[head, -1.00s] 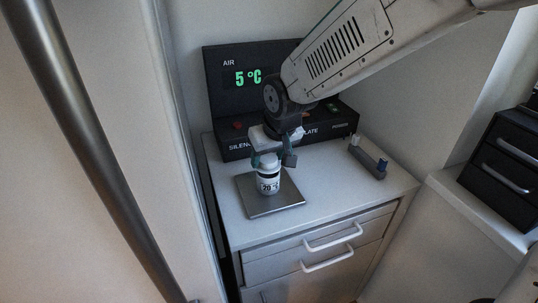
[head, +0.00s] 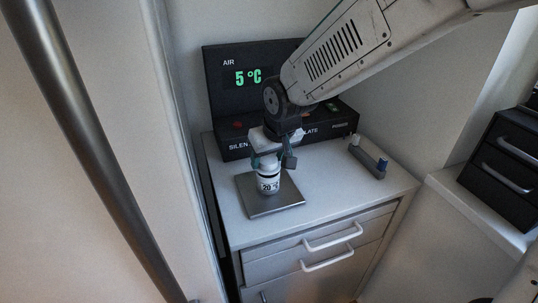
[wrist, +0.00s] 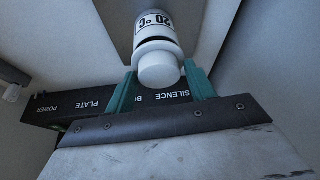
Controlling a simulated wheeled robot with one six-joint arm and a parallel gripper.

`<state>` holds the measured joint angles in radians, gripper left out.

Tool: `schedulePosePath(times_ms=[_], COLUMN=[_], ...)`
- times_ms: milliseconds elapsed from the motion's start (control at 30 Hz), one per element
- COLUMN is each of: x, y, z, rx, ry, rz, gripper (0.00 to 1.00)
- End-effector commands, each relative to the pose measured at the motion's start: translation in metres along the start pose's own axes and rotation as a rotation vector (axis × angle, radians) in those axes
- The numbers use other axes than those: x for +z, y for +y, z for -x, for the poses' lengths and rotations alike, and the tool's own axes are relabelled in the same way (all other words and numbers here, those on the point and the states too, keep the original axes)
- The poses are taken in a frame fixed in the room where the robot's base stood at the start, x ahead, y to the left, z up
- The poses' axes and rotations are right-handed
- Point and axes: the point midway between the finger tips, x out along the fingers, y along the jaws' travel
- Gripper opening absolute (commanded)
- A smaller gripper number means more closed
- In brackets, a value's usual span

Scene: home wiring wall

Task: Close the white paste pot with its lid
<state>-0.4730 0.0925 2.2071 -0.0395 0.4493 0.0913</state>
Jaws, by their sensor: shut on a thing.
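The white paste pot (head: 268,184), marked 20 °C, stands upright on a grey metal plate (head: 285,205). It also shows in the wrist view (wrist: 153,22). Its white lid (wrist: 158,68) is between the green fingers of my gripper (wrist: 163,88), which is shut on it. In the head view my gripper (head: 271,162) points down over the pot, with the lid in line with the pot's top. A dark band shows between lid and pot body. I cannot tell whether the lid is fully seated. The fingers partly hide the lid in the head view.
A black control panel (head: 232,98) reading AIR 5 °C stands behind the plate. A small grey rack (head: 368,160) with white and blue pieces lies to the right. The white cabinet top (head: 330,190) is clear between. A black drawer unit (head: 505,165) stands far right.

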Motion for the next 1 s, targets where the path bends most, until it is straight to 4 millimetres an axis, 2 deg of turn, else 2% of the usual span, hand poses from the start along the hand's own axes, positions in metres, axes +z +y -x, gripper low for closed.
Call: schedulePosePath(times_ms=[533, 567, 600, 633, 900, 1000], x=[0.005, 0.005, 0.005, 0.005, 0.005, 0.004], y=[0.0, 0.0, 0.0, 0.0, 0.0, 0.0], z=[-0.013, -0.012, -0.012, -0.012, -0.011, -0.005], rx=[0.0, 0.0, 0.0, 0.0, 0.0, 0.0], ry=[0.0, 0.0, 0.001, 0.001, 0.001, 0.003], rz=[0.0, 0.0, 0.0, 0.0, 0.0, 0.0], gripper=[0.33, 0.63, 0.74, 0.8, 0.8, 0.8])
